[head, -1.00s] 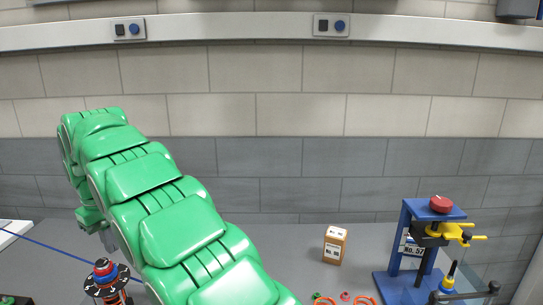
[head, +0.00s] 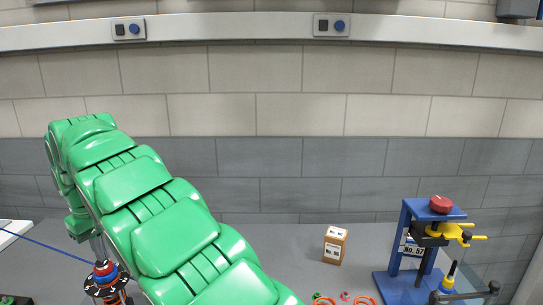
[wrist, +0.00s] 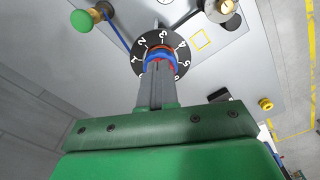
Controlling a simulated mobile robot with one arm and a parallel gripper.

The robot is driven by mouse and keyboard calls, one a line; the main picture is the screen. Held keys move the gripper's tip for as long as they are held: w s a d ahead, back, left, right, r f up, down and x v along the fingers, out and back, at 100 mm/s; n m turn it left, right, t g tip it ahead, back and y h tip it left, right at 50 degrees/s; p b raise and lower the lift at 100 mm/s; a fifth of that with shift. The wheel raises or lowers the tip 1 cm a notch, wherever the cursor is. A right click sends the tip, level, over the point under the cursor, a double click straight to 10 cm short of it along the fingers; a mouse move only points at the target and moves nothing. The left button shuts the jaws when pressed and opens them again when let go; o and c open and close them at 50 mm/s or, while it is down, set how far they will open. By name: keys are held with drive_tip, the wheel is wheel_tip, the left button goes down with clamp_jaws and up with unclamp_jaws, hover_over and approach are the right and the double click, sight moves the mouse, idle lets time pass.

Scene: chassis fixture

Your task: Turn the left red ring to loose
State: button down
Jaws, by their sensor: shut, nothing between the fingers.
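The red ring (head: 104,266) at the left sits with a blue ring on a black numbered dial (head: 101,289). In the wrist view, the dial (wrist: 187,44) shows white digits, and the blue ring (wrist: 151,54) shows around the fingertips, with slivers of red beside it. My gripper (wrist: 158,66) is shut with nothing between its fingers. Its grey fingers reach down to the stack of rings and cover much of it. In the head view, my gripper (head: 98,252) is just above the stack. I cannot tell whether the fingers touch the red ring.
A blue press (head: 407,235) with a red knob stands at the right. A small brown box (head: 335,245) is mid-table, with orange rings (head: 365,300) at the front edge. In the wrist view, a green knob (wrist: 81,19) and a yellow knob (wrist: 265,103) stand near the dial.

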drive_tip(key=shift+d+f, duration=0.15)
drive_tip(key=shift+f, duration=2.9)
drive_tip(key=shift+w+a+r, duration=0.15)
drive_tip(key=shift+a+r, duration=0.1)
drive_tip(key=shift+r, duration=0.2)
drive_tip(key=shift+w+r, duration=0.15)
drive_tip(key=shift+w, duration=0.15)
drive_tip(key=shift+s+d, duration=0.1)
drive_tip(key=shift+d, duration=0.05)
drive_tip(key=shift+s+d, duration=0.15)
drive_tip(key=shift+d, duration=0.1)
wheel_tip(320, 180, up, 6)
drive_tip(key=shift+d+f, duration=0.15)
drive_tip(key=shift+f, duration=0.05)
